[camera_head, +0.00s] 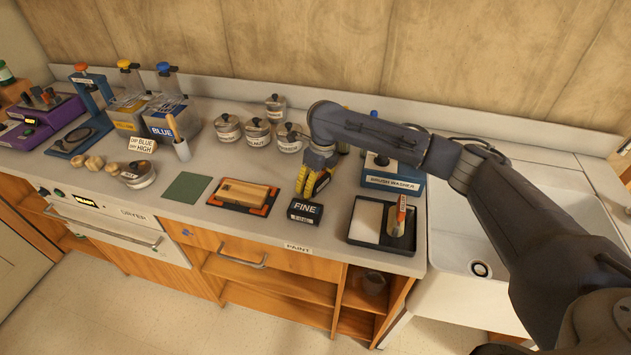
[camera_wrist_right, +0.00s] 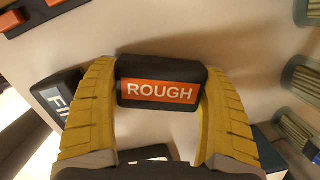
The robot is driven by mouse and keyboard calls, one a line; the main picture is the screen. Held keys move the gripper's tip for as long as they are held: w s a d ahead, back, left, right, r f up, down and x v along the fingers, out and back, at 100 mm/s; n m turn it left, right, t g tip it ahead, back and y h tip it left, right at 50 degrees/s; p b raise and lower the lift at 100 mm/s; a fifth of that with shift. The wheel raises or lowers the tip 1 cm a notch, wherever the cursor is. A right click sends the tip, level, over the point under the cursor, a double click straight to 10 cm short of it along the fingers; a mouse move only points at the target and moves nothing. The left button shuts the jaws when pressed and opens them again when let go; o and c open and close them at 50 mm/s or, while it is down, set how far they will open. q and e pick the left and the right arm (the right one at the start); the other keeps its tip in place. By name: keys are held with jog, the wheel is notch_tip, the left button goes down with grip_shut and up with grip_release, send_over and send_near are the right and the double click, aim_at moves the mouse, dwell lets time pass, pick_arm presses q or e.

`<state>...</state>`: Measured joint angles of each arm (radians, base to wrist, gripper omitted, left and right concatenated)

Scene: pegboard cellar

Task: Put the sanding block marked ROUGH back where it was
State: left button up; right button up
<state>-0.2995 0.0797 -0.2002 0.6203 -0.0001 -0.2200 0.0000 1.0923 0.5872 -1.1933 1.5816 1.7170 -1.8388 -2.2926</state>
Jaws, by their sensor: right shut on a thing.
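My right gripper (camera_head: 313,184) has yellow fingers and points down over the counter, just behind the block marked FINE. It is shut on the black sanding block with the orange ROUGH label (camera_wrist_right: 161,91), which lies between both fingers in the right wrist view. In the head view the fingers mostly hide this block, and I cannot tell whether it touches the counter. The black FINE block (camera_head: 304,211) sits on the counter near the front edge. It also shows partly behind the left finger in the right wrist view (camera_wrist_right: 62,97). My left gripper is not in view.
A wooden piece on an orange-cornered holder (camera_head: 266,209) and a green sheet (camera_head: 187,187) lie to the left. A black-rimmed tray (camera_head: 352,238) is right of FINE, near the sink (camera_head: 449,272). Labelled jars (camera_head: 257,132) and the brush washer (camera_head: 393,181) stand behind.

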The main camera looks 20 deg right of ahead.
aim_at(321, 180)
jog(key=shift+f, duration=0.1)
jog(key=o, duration=1.2)
jog(key=r, duration=0.4)
jog(key=s+r, duration=0.1)
jog(key=r, duration=0.3)
jog(key=d+r, duration=0.1)
jog(key=r, duration=0.3)
jog(key=shift+s, duration=0.25)
